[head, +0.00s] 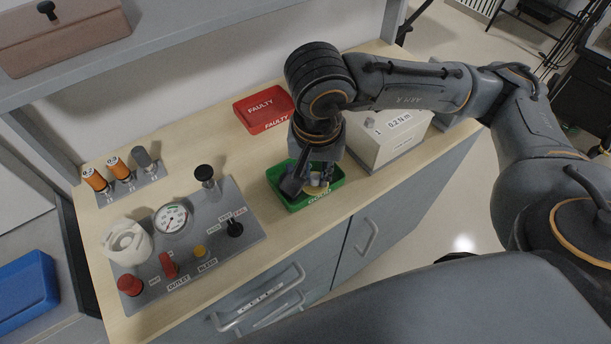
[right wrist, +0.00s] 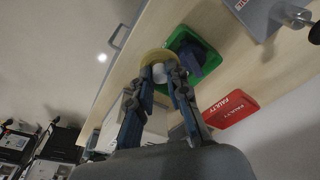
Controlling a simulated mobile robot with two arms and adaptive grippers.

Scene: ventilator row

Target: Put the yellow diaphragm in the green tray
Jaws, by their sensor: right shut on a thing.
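The yellow diaphragm (right wrist: 153,57), a pale yellow disc with a whitish middle, is between the fingertips of my right gripper (right wrist: 166,72) in the right wrist view. My right gripper is shut on it. In the head view my right gripper (head: 308,186) points down over the green tray (head: 279,182), and the diaphragm (head: 320,190) shows only in part near the tray's front right side. The green tray also shows in the right wrist view (right wrist: 207,70), just behind the diaphragm. I cannot tell whether the diaphragm touches the tray. My left gripper is not in view.
A dark blue-grey part (right wrist: 191,60) appears inside the green tray. A red FAULTY tray (head: 263,108) stands behind it, and a pale box (head: 385,140) stands to its right. A grey panel (head: 200,238) with a gauge and knobs lies left. Bare wood separates them.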

